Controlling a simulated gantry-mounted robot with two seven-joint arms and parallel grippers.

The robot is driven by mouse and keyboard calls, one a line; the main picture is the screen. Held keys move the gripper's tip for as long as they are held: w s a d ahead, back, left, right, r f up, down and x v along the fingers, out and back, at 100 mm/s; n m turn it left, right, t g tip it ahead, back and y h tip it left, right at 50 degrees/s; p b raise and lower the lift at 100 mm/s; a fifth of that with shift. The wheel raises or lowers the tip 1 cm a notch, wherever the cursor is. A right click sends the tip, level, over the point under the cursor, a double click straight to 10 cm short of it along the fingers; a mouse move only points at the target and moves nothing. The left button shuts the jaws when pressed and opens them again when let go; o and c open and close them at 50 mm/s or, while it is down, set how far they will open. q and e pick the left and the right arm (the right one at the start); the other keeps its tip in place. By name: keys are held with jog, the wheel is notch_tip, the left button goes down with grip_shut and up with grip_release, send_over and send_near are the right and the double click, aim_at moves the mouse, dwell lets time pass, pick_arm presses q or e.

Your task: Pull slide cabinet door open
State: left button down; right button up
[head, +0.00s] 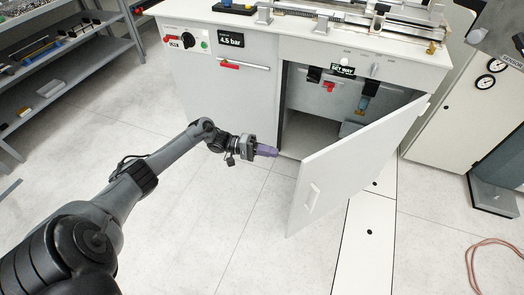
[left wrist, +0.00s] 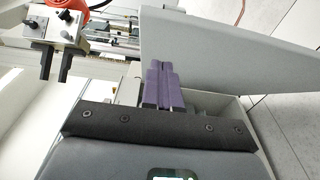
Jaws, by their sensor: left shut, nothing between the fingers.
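The white cabinet door (head: 355,160) stands swung wide open, attached at its right side, with its free edge reaching out over the floor. A pale recessed handle (head: 312,196) shows on its outer face. My left gripper (head: 268,151) has purple fingers, is shut and empty, and is in front of the cabinet opening, left of the door and apart from it in the head view. In the left wrist view the purple fingertips (left wrist: 160,75) are together, with a large grey panel (left wrist: 225,55), apparently the door, beyond them.
The cabinet body (head: 225,100) has a red-tagged handle (head: 229,65) on its left front. Fittings hang inside the opening (head: 315,125). A grey shelf unit (head: 75,70) stands at left, a gauge panel (head: 460,110) at right. A hose (head: 480,250) lies on the floor.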

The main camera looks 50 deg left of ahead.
pick_arm(q)
jog(key=w+d, duration=0.2)
jog(key=d, duration=0.6)
jog(key=shift+w, duration=0.35)
